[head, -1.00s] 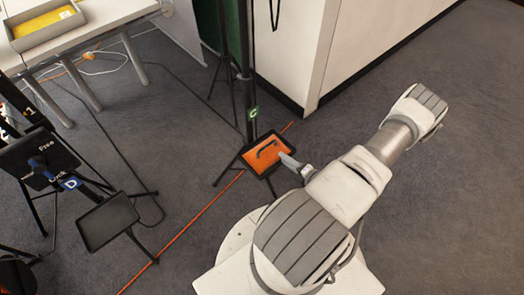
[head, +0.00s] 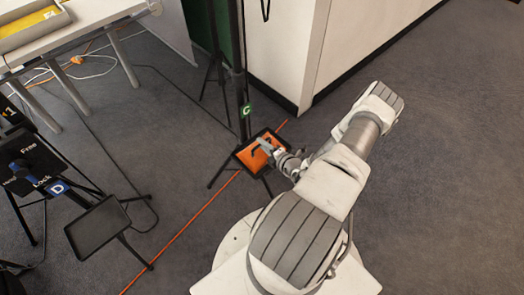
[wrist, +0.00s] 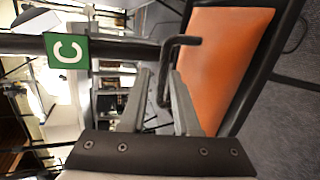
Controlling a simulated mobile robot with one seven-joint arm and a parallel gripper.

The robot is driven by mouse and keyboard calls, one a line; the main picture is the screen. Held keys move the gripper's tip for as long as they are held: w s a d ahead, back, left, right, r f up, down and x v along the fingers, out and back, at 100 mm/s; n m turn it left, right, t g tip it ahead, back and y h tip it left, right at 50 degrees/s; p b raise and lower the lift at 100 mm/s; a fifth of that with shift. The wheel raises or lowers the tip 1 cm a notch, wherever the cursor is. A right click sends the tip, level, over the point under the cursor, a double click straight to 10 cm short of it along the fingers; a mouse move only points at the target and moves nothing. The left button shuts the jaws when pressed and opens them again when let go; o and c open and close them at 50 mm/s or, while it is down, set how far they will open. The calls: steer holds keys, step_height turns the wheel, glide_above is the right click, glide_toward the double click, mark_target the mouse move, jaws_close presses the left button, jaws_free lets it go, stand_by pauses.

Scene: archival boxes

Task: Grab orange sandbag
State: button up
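The orange sandbag (head: 246,161) lies in a black tray (head: 236,154) on a stand, below the green "C" sign (head: 246,111). In the wrist view the sandbag (wrist: 222,55) fills the upper right, with a black bent handle (wrist: 182,41) at its left side. My gripper (head: 266,146) is over the tray, and my forearm hides part of the sandbag's right side. In the wrist view the two grey fingers of my gripper (wrist: 160,75) are apart. The handle's long part runs between the fingertips; I cannot tell whether either finger touches it.
A vertical black pole (head: 241,80) stands right behind the tray. A second, empty black tray (head: 98,226) marked "D" is at the left. A white table (head: 75,30) is at the upper left and a white cabinet (head: 282,50) behind. Carpet on the right is clear.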

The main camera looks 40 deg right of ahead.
steer(key=b+x, duration=0.2)
steer(key=x, duration=0.3)
steer(key=shift+d+f, duration=0.1)
steer(key=shift+f, duration=0.1)
steer(key=shift+r, duration=0.1)
jaws_close()
steer(key=shift+d+r, duration=0.1)
stand_by(0.9)
